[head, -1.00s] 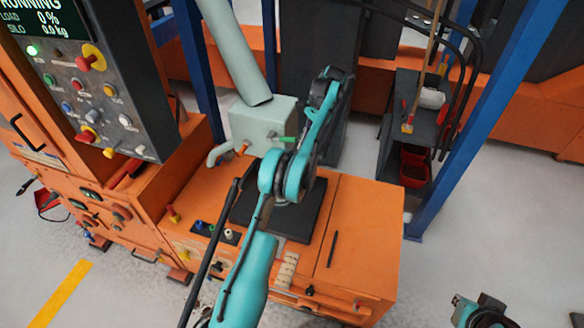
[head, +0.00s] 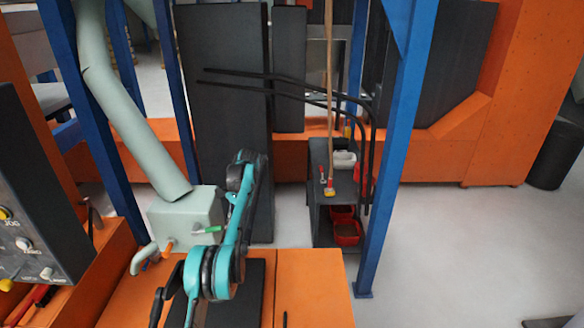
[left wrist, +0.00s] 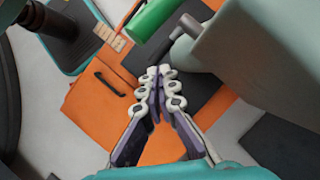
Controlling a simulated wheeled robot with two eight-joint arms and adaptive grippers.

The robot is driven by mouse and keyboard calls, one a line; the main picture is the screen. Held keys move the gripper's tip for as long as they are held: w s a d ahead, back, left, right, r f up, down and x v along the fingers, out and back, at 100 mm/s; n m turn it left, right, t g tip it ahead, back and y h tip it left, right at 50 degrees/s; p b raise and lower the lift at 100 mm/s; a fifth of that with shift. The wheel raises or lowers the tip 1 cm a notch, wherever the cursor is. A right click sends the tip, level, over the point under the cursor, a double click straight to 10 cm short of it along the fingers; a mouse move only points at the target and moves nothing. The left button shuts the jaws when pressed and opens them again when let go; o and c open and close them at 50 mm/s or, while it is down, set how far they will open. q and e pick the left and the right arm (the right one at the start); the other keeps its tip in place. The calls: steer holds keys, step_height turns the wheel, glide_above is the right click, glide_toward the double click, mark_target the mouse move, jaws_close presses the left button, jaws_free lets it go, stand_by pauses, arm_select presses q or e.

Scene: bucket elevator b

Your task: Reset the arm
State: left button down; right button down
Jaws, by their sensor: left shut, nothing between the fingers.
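My left arm (head: 231,240) rises from the bottom of the head view and bends in front of the grey-green chute box (head: 180,218). In that view I cannot make out its fingertips. In the left wrist view, my left gripper (left wrist: 160,72) has its fingers together and empty. It points toward the orange cabinet's dark top panel (left wrist: 208,100), apart from the chute box (left wrist: 265,50) at the upper right. A green-handled lever (head: 207,229) sticks out of the box; its handle (left wrist: 151,17) also shows in the left wrist view. My right gripper is not in view.
The orange cabinet top (head: 305,285) lies below the arm. A blue post (head: 388,150) stands right of it. Behind is a dark shelf cart (head: 322,195) with red bins (head: 345,230). A control panel (head: 35,190) is at left. Open floor (head: 470,255) lies to the right.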

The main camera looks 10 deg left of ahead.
arm_select(q)
steer(key=s+d+r+n+t, duration=0.1)
steer(key=s+d+r+t, duration=0.2)
steer(key=s+d+r, duration=0.3)
steer(key=s+d+r+n+t, duration=0.1)
steer(key=s+d+r+t, duration=0.2)
steer(key=s+d+r, duration=0.35)
steer(key=s+d+f+n+t+h, duration=0.1)
steer(key=s+d+f+t, duration=0.2)
steer(key=s, duration=0.6)
steer(key=s+d+f+n+t+h, duration=0.1)
steer(key=s+d+f+n+t, duration=0.1)
steer(key=s, duration=0.8)
steer(key=shift+s+d+f+t, duration=0.15)
steer(key=shift+d+f+t, duration=0.35)
steer(key=shift+d, duration=0.7)
stand_by(0.3)
